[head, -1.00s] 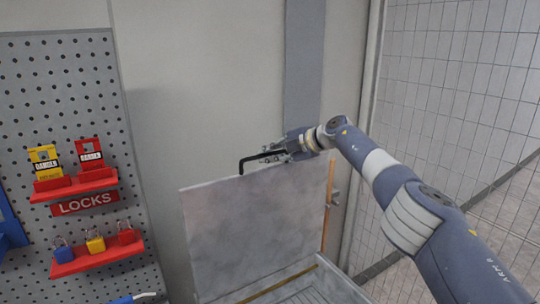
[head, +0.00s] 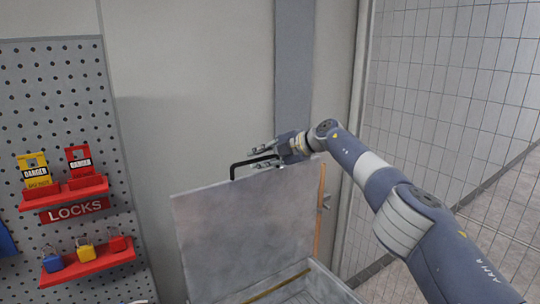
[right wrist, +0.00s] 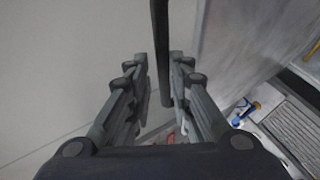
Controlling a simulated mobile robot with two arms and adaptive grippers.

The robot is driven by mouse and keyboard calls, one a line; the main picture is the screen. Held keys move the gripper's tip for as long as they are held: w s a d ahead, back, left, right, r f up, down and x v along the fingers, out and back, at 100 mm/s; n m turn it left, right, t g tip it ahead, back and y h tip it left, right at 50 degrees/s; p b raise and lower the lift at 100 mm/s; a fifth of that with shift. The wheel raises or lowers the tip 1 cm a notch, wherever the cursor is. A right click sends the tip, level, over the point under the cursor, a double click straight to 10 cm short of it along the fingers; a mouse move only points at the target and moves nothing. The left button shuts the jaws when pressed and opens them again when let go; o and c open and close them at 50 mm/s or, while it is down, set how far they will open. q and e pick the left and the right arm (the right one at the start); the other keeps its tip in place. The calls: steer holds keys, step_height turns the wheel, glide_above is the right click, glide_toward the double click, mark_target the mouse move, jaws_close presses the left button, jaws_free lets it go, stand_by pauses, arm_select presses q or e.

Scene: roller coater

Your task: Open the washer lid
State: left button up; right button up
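The washer lid (head: 245,232) is a grey panel standing raised, nearly upright, at the back of the washer opening. Its black bar handle (head: 232,171) runs along the top edge. My right gripper (head: 260,156) is at the right part of the handle, with its fingers spread apart above and below the bar. In the right wrist view, the black handle (right wrist: 161,55) lies in the gap between the two open fingers (right wrist: 160,75); whether it touches either is unclear. My left gripper is not in view.
The washer's open top (head: 300,290) shows at the bottom. A pegboard (head: 55,110) with red lock shelves (head: 66,192) stands at the left. A wall is close behind the lid, and a wire mesh fence (head: 450,100) stands at the right.

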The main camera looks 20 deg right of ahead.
steer(key=shift+v, duration=1)
steer(key=v, duration=1)
steer(key=shift+w, duration=0.1)
